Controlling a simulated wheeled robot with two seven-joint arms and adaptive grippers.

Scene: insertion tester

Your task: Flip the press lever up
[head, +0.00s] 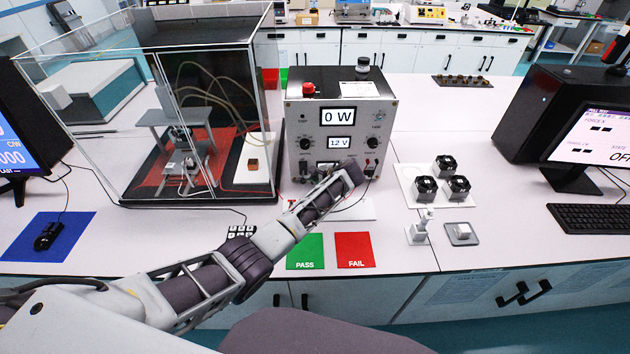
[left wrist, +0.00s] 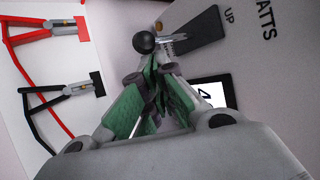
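The press lever shows in the left wrist view as a black ball knob (left wrist: 144,42) on a short metal stem, beside a dark grey plate (left wrist: 198,34) marked "UP". It belongs to the grey tester box (head: 341,118); in the head view my arm hides it. My left gripper (left wrist: 152,76) has green-padded fingers drawn together, with their tips just short of the knob. I see nothing clearly held between them. In the head view the left gripper (head: 351,173) is at the tester's lower front, its fingertips not distinguishable. My right gripper is not in view.
A red clip (left wrist: 68,28) and a black clip (left wrist: 72,90) lie on a white board beside the gripper. A glass enclosure (head: 130,110) stands left of the tester. Green PASS (head: 306,249) and red FAIL (head: 354,248) mats lie in front. Small fans (head: 426,188) stand right.

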